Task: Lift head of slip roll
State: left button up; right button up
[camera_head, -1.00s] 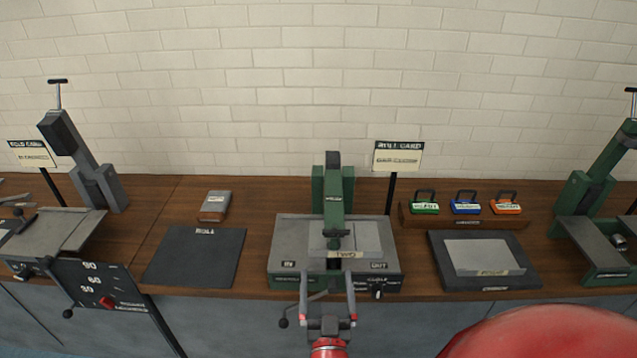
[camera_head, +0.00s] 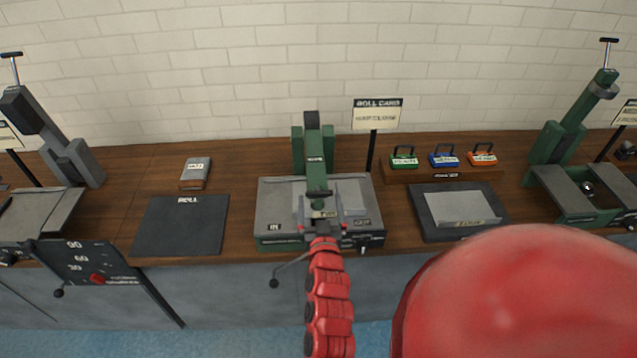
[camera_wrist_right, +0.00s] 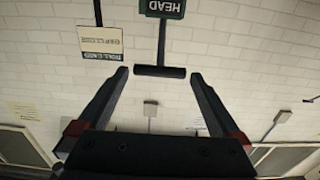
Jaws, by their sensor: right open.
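The slip roll (camera_head: 262,215) stands on the bench in the middle of the head view, with a grey bed and a green head (camera_head: 314,165) lying lowered over it. In the right wrist view, a dark crossbar handle (camera_wrist_right: 160,72) hangs on a rod from a plate marked HEAD (camera_wrist_right: 163,7). My right gripper (camera_head: 320,205) is open at the front end of the head. In the wrist view the handle lies between its fingertips (camera_wrist_right: 160,74), with a gap on each side; its depth relative to them is unclear. My left gripper is not in view.
A roll card sign (camera_head: 376,115) on a post stands right of the head. A dark mat (camera_head: 180,225) lies left, and a tray with a grey sheet (camera_head: 462,208) lies right. A crank (camera_head: 290,268) hangs at the machine's front. Coloured padlock-shaped blocks (camera_head: 444,158) sit behind the tray.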

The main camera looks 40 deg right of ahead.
aim_at(319, 195)
jog(key=p+x, duration=0.1)
jog(key=x, duration=0.4)
jog(key=shift+w+d+r+p, duration=0.1)
jog(key=shift+w+d+p, duration=0.1)
jog(key=shift+w+p, duration=0.15)
jog(key=shift+w+d, duration=0.3)
jog(key=shift+w, duration=0.05)
grip_shut()
